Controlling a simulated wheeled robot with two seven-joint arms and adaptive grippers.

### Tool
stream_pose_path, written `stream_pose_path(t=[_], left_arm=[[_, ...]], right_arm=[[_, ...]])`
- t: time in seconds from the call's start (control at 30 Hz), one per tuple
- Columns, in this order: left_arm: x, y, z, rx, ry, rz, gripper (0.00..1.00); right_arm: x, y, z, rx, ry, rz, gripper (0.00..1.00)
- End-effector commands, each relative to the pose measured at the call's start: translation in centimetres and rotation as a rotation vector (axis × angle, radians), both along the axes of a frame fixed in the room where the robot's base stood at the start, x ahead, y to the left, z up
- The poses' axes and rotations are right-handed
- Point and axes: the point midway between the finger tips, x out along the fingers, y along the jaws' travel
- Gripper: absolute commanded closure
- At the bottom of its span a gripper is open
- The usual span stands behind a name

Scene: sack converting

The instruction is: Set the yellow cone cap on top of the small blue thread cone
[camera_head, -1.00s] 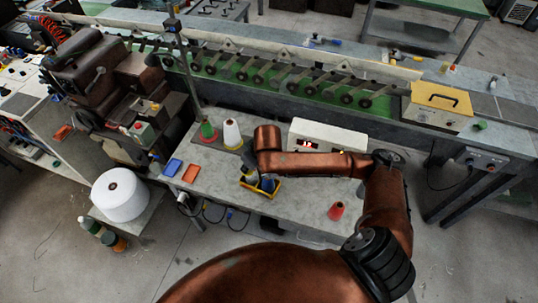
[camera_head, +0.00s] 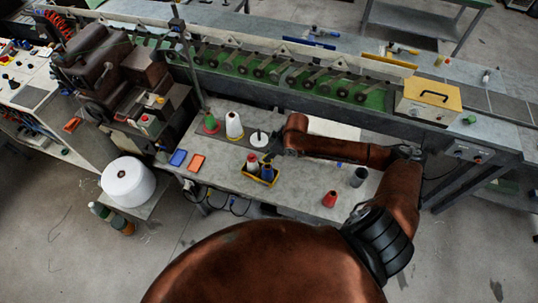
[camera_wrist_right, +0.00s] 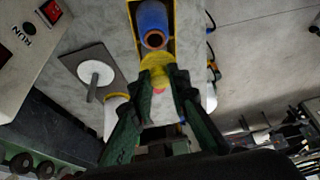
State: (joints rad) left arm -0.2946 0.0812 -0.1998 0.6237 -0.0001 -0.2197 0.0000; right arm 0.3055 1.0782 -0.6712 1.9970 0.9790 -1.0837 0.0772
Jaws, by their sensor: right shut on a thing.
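My right gripper (camera_wrist_right: 157,85) is shut on the yellow cone cap (camera_wrist_right: 156,62), held between its fingertips in the right wrist view. The small blue thread cone (camera_wrist_right: 152,18) stands in a yellow tray just beyond the cap in that view, its open top facing the camera. The cap looks close to the cone's near edge; whether they touch I cannot tell. In the head view the blue cone (camera_head: 267,173) is in the tray (camera_head: 261,181), and my right gripper (camera_head: 274,151) is just behind it. The cap is not clear there. My left gripper is not in view.
A white disc with a spindle (camera_head: 259,139), a white cone (camera_head: 234,126) and a green cone (camera_head: 210,123) stand behind the tray. Blue (camera_head: 178,157) and orange (camera_head: 196,162) pads lie left.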

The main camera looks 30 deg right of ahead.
Motion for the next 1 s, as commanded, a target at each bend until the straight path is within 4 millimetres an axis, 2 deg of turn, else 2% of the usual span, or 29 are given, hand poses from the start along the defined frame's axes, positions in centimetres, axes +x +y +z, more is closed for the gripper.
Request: stream_pose_path(t=[0.23, 0.7, 1.0], left_arm=[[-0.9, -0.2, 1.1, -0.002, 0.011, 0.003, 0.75], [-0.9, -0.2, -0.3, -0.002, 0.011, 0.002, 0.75], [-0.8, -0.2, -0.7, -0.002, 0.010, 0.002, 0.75]], right_arm=[[-0.2, -0.1, 0.2, -0.004, -0.004, -0.002, 0.97], [-0.1, -0.1, -3.5, -0.002, -0.006, -0.002, 0.97], [-0.1, 0.0, -4.8, -0.003, -0.007, -0.002, 0.97]])
